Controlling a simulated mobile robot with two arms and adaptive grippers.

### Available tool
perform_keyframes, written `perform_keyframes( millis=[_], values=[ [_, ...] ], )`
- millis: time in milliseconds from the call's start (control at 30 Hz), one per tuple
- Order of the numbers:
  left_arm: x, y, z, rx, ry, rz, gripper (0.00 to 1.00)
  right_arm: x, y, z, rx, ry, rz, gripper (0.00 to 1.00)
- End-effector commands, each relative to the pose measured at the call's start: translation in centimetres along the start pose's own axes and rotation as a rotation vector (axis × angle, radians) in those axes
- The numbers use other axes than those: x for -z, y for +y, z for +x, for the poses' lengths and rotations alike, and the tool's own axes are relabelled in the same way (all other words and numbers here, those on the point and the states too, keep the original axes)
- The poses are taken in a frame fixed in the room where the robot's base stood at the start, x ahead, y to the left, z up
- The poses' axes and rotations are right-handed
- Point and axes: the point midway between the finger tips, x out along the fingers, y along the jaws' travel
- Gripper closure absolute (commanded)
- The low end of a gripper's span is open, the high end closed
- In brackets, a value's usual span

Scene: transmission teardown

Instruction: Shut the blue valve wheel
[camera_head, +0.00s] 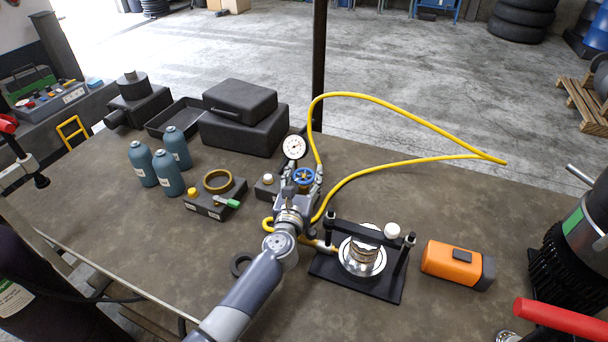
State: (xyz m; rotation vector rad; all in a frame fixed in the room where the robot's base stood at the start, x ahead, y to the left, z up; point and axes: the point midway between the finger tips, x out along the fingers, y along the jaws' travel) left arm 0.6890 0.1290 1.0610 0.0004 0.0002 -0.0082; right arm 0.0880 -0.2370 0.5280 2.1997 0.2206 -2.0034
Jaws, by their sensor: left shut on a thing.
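The blue valve wheel (304,176) sits at the middle of the table, beside a round white pressure gauge (294,147). My left gripper (303,182) reaches up to it from the bottom of the view. Its fingers are on both sides of the wheel and shut on it. The gripper body and fingers hide the valve's lower part. My right gripper is not in view.
A yellow hose (420,122) loops behind and right of the valve. A black press fixture (330,264) with a metal part and an orange case (456,264) stand to the right. Teal bottles (168,172) and black cases (242,128) stand left and behind.

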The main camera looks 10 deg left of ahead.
Motion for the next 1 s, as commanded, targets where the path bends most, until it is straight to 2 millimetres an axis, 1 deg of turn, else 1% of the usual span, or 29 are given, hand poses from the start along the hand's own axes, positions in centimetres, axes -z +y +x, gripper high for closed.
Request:
perform_keyframes(
  millis=[33, 200, 367, 567, 700, 1000],
  values=[
    [-0.2, 0.2, 0.0, 0.028, 0.0, 0.004, 0.72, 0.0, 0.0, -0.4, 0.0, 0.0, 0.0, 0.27],
    [-0.2, 0.3, 0.0, 0.161, 0.0, 0.008, 0.72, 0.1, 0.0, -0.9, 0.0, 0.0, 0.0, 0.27],
    [0.0, 0.3, 0.1, 0.312, 0.0, 0.006, 0.72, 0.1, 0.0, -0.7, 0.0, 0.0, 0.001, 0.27],
    [0.3, 0.3, 0.1, 0.494, -0.001, 0.004, 0.72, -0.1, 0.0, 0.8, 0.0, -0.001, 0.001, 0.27],
    [0.4, 0.3, 0.2, 0.608, -0.002, 0.003, 0.72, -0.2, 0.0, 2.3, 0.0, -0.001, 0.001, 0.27],
    [0.2, 0.1, 0.1, 0.782, -0.003, 0.001, 0.72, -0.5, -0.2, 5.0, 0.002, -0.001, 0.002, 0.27]
  ],
)
